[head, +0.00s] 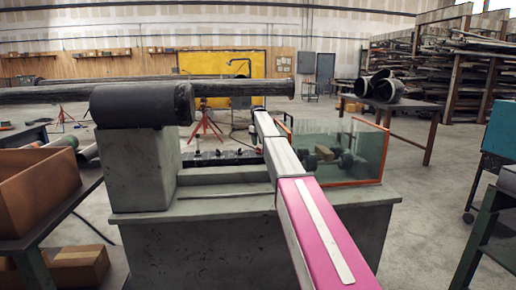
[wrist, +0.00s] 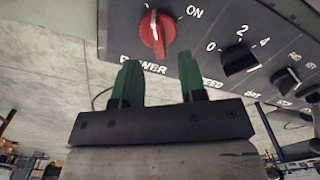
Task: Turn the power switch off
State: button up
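The power switch (wrist: 155,33) is a round red knob with a white mark, on a dark control panel (wrist: 210,22) in the wrist view. The word POWER is printed below it and ON to its upper right. The knob's white mark runs roughly up and down in the picture; I cannot tell for sure which setting it is at. My gripper (wrist: 158,59) is open and empty. Its two green fingers are apart, with their tips just below the knob in the picture. No contact shows. In the head view my gripper and the switch cannot be made out.
Several black knobs, including a speed knob (wrist: 239,60), sit to the right on the panel. In the head view, a grey machine base (head: 145,175) carries a dark pipe (head: 240,89). A clear guard with an orange frame (head: 365,150) stands right of my arm.

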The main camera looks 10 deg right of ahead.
aim_at(259, 150)
jog(key=shift+f, duration=1.6)
grip_shut()
jog(key=shift+s+a+n, duration=0.1)
jog(key=shift+a+n, duration=0.05)
jog(key=shift+n, duration=1.35)
grip_release()
